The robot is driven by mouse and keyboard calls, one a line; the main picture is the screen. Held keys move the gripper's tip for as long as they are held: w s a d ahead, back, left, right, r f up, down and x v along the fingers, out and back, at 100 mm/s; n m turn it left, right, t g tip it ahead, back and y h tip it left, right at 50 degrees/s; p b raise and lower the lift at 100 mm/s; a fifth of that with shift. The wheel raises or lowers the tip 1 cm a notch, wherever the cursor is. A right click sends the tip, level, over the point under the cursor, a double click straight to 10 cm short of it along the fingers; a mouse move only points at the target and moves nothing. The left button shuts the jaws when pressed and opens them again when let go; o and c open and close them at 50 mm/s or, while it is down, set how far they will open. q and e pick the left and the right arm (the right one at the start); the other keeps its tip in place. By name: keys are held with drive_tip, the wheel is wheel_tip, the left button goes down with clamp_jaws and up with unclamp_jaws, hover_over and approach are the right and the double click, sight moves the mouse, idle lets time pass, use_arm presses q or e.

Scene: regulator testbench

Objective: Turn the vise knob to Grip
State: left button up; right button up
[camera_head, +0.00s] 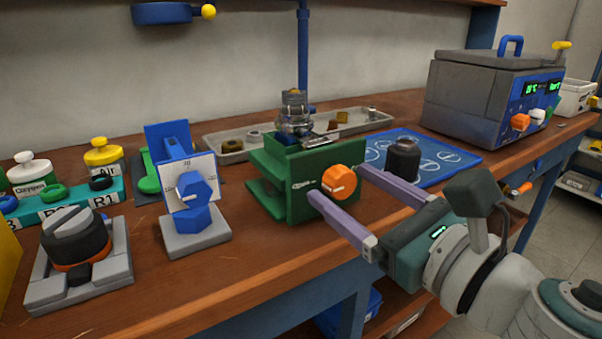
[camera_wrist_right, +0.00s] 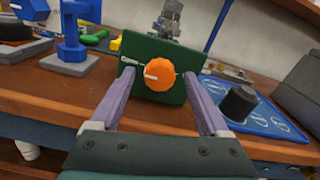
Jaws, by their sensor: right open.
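The vise is a green block (camera_head: 284,208) standing near the front of the wooden bench. Its orange knob (camera_head: 340,181) is on the face toward my right gripper and carries a white pointer line. In the right wrist view the knob (camera_wrist_right: 162,77) sits near the middle, with its white line pointing left. My left gripper does not show.
A black knobbed weight (camera_head: 403,160) stands on a blue mat (camera_head: 447,155) right of the vise. A blue dial stand (camera_head: 194,220) is at the left. A metal fitting (camera_head: 293,115) sits on top of the vise. A grey tray (camera_head: 222,146) lies behind.

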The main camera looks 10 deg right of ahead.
drive_tip(key=shift+c, duration=0.2)
clamp_jaws()
idle(0.5)
